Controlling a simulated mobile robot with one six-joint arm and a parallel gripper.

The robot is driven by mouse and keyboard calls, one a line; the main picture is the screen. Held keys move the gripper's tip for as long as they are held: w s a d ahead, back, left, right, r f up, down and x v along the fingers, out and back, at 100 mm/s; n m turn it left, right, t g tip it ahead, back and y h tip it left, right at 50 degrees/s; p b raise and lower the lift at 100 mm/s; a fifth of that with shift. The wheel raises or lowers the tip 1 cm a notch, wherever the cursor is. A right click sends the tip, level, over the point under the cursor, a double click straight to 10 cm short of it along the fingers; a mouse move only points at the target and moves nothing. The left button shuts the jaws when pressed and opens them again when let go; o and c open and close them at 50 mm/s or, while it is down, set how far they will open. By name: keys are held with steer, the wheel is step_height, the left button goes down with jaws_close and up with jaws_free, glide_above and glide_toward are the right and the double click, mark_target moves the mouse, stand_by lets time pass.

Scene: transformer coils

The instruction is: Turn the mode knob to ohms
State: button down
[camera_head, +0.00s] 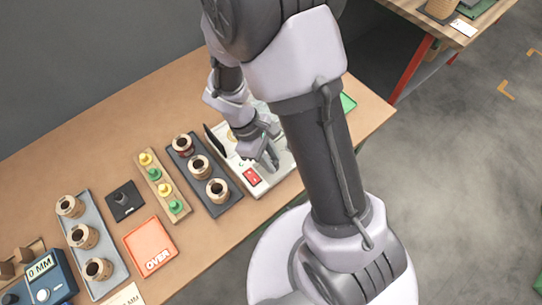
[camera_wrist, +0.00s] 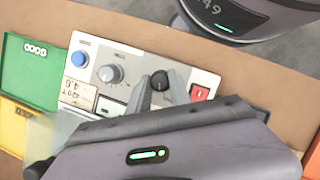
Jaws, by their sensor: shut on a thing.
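The white instrument (camera_head: 277,172) stands near the right end of the bench; its top panel (camera_wrist: 98,55) shows in the wrist view. On the panel are a grey knob (camera_wrist: 111,74) with a scale around it and a smaller black knob (camera_wrist: 159,84). My gripper (camera_wrist: 160,86) has one finger on each side of the black knob and is shut on it. In the head view my gripper (camera_head: 266,158) is over the instrument, and the knobs are hidden or too small to tell. The markings around the black knob are not readable.
A red rocker switch (camera_wrist: 200,92) sits close to the right finger, and a blue button (camera_wrist: 79,59) is at the panel's left. A dark tray (camera_head: 225,206) with several coils stands beside the instrument. Green (camera_wrist: 30,75) and yellow (camera_wrist: 12,128) trays lie nearby.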

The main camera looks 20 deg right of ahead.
steer(key=m+g+y+p, duration=0.1)
steer(key=m, duration=0.3)
steer(key=shift+w+d+r+p, duration=0.1)
steer(key=shift+p, duration=0.25)
steer(key=m+y, duration=0.1)
steer(key=m, duration=0.1)
steer(key=m+y, duration=0.1)
steer(key=m, duration=0.1)
steer(key=shift+d+m+g+p, duration=0.1)
steer(key=shift+m+g+p, duration=0.2)
steer(key=shift+p, duration=0.1)
steer(key=shift+m, duration=0.3)
steer(key=c, duration=1.2)
jaws_free()
steer(key=p+v, duration=0.6)
steer(key=v, duration=1.1)
